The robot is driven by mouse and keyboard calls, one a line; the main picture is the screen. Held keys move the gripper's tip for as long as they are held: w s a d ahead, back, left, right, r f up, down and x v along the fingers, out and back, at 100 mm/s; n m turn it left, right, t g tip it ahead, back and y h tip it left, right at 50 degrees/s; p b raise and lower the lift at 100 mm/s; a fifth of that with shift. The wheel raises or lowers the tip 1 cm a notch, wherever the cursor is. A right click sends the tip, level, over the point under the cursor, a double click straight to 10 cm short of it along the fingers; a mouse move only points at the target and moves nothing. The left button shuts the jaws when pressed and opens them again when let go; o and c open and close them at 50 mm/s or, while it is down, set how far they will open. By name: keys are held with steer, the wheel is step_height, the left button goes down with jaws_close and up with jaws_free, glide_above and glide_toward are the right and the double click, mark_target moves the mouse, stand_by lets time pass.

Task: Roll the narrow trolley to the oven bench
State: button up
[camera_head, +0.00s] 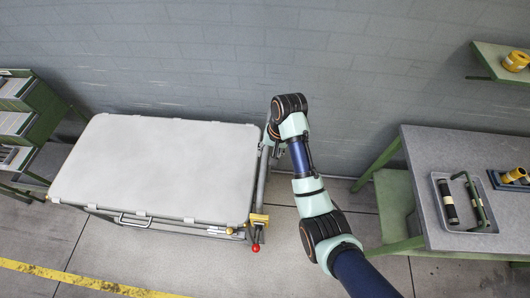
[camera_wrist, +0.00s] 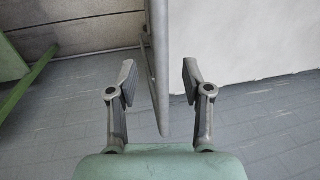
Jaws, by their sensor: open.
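A trolley (camera_head: 155,165) with a flat white top and a grey tube frame stands left of centre in the head view. A grey upright-looking handle bar (camera_head: 261,180) runs along its right end, near a yellow block and a red knob at the front corner. My gripper (camera_head: 275,148) is at this right end, partly hidden behind my wrist. In the wrist view my gripper (camera_wrist: 159,84) is open, with the grey bar (camera_wrist: 158,65) between its two fingers and visible gaps on both sides. The white top (camera_wrist: 245,45) shows at the right there.
A grey-topped bench (camera_head: 425,185) with green legs stands at the right, carrying a metal tray (camera_head: 463,228) with a black roller. Floor shows between trolley and bench. A green rack (camera_head: 35,125) stands close left of the trolley. A grey wall (camera_head: 350,70) runs behind. A shelf (camera_head: 490,62) is upper right.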

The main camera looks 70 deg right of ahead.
mark_target(265, 165)
steer(key=f, duration=0.2)
steer(key=w+f, duration=0.1)
steer(key=f, duration=0.2)
steer(key=a+f, duration=0.1)
steer(key=f, duration=0.1)
steer(key=shift+w+f+b, duration=0.15)
steer(key=shift+f+b, duration=0.2)
steer(key=shift+b, duration=0.05)
steer(key=shift+c, duration=0.2)
jaws_close()
